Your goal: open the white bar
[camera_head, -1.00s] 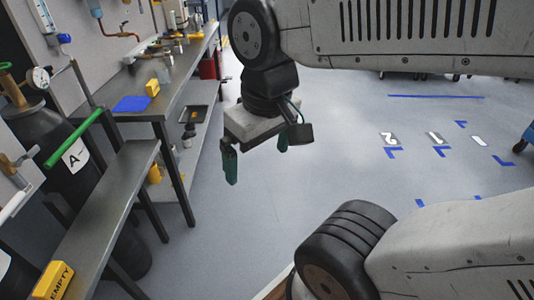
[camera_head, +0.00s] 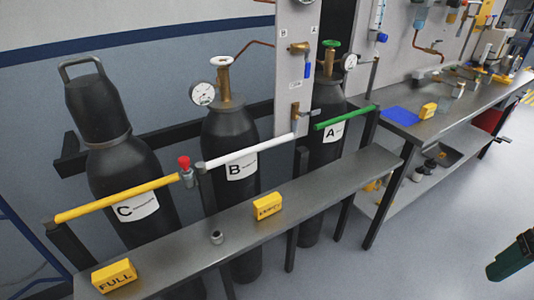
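The white bar (camera_head: 250,151) runs across the front of gas cylinder B (camera_head: 230,135), sloping slightly up to the right in the picture. Its left end meets a dark post (camera_head: 206,187) and its right end is by a grey panel (camera_head: 297,70). My gripper (camera_head: 512,258) shows only as a green finger at the right edge, well away from the bar. The rest of it is out of frame, so its opening is hidden.
A yellow bar (camera_head: 115,199) fronts cylinder C (camera_head: 128,175); a red knob (camera_head: 184,162) stands by its right end. A green bar (camera_head: 345,117) fronts cylinder A (camera_head: 328,150). A grey bench (camera_head: 330,184) with yellow blocks stands before them. Floor at lower right is clear.

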